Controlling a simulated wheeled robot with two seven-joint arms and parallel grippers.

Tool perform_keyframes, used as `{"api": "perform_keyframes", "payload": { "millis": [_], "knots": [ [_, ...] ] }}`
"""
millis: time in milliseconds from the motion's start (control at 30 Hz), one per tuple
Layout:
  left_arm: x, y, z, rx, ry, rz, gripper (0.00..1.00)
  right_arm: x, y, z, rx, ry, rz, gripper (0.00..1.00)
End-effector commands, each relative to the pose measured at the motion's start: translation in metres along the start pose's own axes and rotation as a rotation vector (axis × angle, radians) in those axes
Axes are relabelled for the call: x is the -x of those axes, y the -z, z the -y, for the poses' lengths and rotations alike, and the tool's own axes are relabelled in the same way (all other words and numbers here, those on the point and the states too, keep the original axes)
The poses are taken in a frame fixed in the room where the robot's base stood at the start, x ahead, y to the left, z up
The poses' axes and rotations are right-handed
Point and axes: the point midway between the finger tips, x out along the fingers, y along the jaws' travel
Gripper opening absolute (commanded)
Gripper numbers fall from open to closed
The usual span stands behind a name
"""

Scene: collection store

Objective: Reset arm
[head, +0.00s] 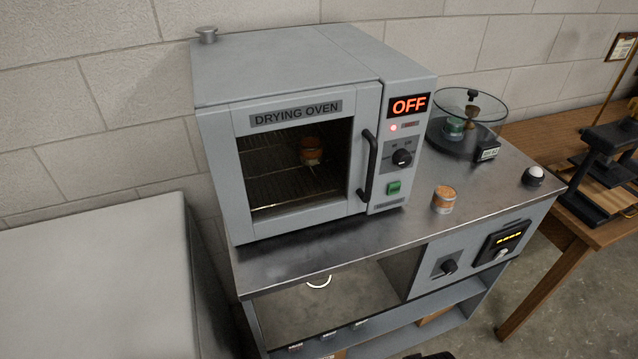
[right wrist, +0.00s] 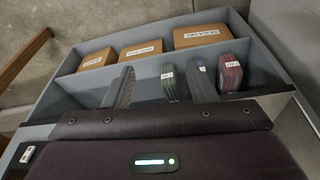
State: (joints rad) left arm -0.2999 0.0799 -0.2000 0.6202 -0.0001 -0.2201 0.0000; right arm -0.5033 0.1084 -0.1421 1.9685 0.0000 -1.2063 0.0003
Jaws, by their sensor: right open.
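My right gripper (right wrist: 162,68) shows in the right wrist view, its two grey fingers spread apart with nothing held between them. The fingers point toward a shelf (right wrist: 68,67) with boxes and small labelled items. A green labelled item (right wrist: 169,84) appears between the fingers, and a dark red one (right wrist: 229,76) stands to the right of the right finger. I cannot tell whether a finger touches any of them. My left gripper is not in view.
A drying oven (head: 290,65) reading OFF, door shut, stands on a metal bench (head: 330,250). An orange-banded jar (head: 444,199) and a glass desiccator (head: 467,125) are on its right. A wooden table (head: 545,245) stands farther right. Cardboard boxes (right wrist: 200,36) line the shelf.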

Motion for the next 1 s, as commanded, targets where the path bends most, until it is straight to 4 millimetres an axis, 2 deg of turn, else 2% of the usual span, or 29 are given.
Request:
{"api": "perform_keyframes", "payload": {
  "millis": [33,167,200,300,433,500,600,700,833,1000],
  "knots": [
    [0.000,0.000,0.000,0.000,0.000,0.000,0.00,-0.027,-0.012,0.001,0.002,0.002,0.018,0.51],
    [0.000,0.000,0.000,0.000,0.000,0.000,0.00,-0.097,-0.052,0.004,0.008,0.005,0.047,0.51],
    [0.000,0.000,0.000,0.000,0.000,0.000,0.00,-0.117,-0.067,0.005,0.009,0.006,0.057,0.51],
    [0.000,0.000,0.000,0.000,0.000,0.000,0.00,-0.162,-0.111,0.007,0.015,0.009,0.081,0.51],
    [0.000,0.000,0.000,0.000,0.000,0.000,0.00,-0.207,-0.175,0.010,0.022,0.012,0.110,0.51],
    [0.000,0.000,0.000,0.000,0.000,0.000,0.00,-0.223,-0.209,0.010,0.026,0.014,0.125,0.51],
    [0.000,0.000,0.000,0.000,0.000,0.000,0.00,-0.237,-0.251,0.010,0.030,0.015,0.140,0.51],
    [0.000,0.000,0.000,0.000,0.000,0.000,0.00,-0.243,-0.282,0.010,0.033,0.015,0.150,0.51],
    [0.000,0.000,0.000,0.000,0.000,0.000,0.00,-0.245,-0.302,0.009,0.036,0.016,0.156,0.51],
    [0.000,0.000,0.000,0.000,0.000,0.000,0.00,-0.245,-0.305,0.009,0.036,0.016,0.157,0.51]
  ]
}}
